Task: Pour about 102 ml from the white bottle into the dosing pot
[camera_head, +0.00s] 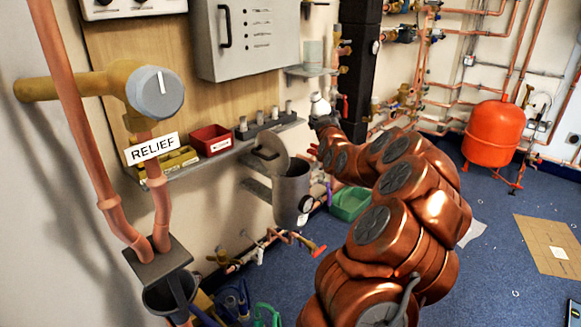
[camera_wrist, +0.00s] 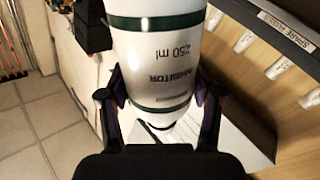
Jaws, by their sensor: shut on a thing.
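The white bottle (camera_head: 319,104) is small in the head view, at the far end of my arm, and looks roughly upright.
A wall shelf (camera_head: 228,150) behind the pot carries a red bin (camera_head: 210,139) and a row of small pieces (camera_head: 262,121). A red vessel (camera_head: 493,133) stands far right.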

